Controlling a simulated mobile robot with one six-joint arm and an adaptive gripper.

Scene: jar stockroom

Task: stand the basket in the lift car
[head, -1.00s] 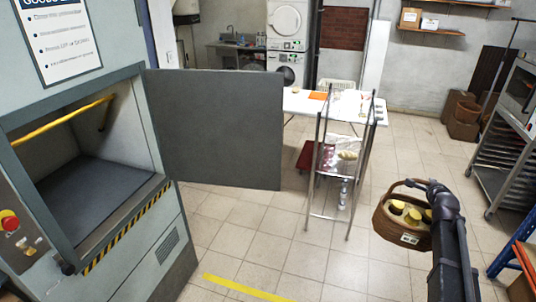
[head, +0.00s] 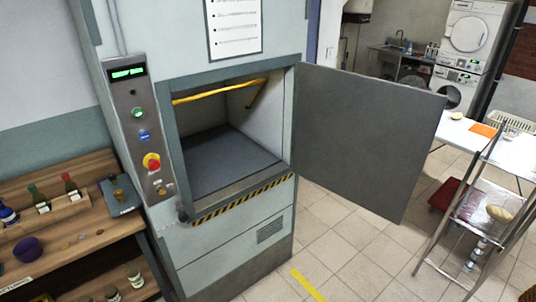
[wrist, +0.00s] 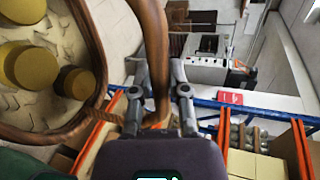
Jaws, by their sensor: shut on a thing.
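The lift car (head: 225,158) is a grey box with a dark floor, in the middle of the head view. Its door (head: 368,140) stands open to the right, and a yellow bar (head: 222,91) runs across the upper part of the opening. The car looks empty. In the wrist view my gripper (wrist: 158,100) is shut on the handle of the wicker basket (wrist: 90,45). The basket holds jars with yellow lids (wrist: 32,66) on pale filling. The basket and gripper are out of the head view.
A control panel (head: 142,135) with buttons is left of the opening. A wooden shelf unit (head: 75,240) with bottles stands at the left. A metal rack cart (head: 480,215) is at the right. Tiled floor (head: 345,250) with a yellow line is clear before the door.

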